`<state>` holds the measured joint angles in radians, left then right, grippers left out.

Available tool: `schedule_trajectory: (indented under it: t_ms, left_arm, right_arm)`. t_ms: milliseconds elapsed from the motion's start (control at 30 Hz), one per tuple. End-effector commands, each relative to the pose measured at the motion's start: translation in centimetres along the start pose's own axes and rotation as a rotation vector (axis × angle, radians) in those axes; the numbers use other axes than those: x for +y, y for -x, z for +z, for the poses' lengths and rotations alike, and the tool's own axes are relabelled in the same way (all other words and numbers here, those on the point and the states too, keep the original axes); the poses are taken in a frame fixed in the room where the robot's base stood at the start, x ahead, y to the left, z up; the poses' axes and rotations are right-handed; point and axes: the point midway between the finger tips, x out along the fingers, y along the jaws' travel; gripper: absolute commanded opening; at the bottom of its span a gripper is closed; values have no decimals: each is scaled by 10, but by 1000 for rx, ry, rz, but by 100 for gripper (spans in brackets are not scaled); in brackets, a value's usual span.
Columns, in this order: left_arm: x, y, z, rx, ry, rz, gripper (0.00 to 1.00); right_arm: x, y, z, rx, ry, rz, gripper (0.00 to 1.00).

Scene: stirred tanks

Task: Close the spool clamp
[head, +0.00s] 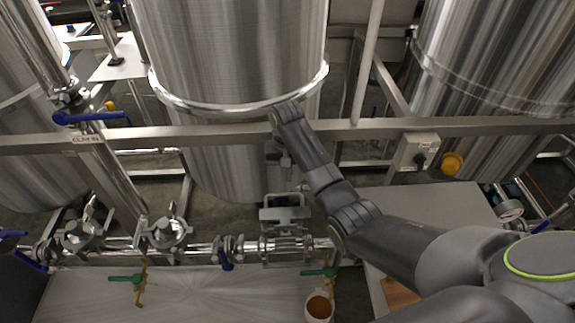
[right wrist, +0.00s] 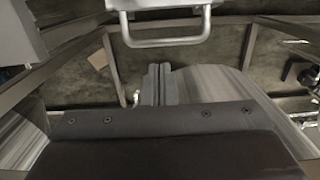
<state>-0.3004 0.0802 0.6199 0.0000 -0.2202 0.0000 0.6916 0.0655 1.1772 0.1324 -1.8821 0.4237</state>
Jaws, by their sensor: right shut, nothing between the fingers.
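My right gripper (head: 286,165) hangs down in front of the middle tank, above the pipe line. Its two fingers (right wrist: 160,86) are together at the lower middle of the right wrist view, with nothing between them. Just below it in the head view, a grey frame with a U-shaped handle (head: 285,213) stands up from a flanged spool section (head: 286,246) of the steel pipe. A pale U-shaped handle (right wrist: 165,42) at the top of the right wrist view is apart from the fingers. I cannot tell how the clamp's jaws stand. My left gripper is not in view.
A horizontal steel rail (head: 215,132) crosses behind my right gripper. Clamped valves (head: 165,233) sit along the pipe to the left. Green-handled valves (head: 125,278) and an orange-filled cup (head: 319,306) are in front. A switch box (head: 413,152) hangs on the rail at right.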

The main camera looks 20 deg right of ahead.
Motion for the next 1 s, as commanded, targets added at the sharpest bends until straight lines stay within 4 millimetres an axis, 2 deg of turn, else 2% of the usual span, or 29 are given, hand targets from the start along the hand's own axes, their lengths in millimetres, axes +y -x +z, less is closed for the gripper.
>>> schedule_trajectory:
  t_ms: [200, 400, 1000]
  left_arm:
    - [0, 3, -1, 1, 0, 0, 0]
    - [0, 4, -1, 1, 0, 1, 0]
    - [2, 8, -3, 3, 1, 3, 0]
  right_arm:
    - [0, -36, 1, -2, -1, 1, 0]
    - [0, -52, 0, 0, 0, 0, 0]
    - [6, -50, -5, 36, -1, 2, 0]
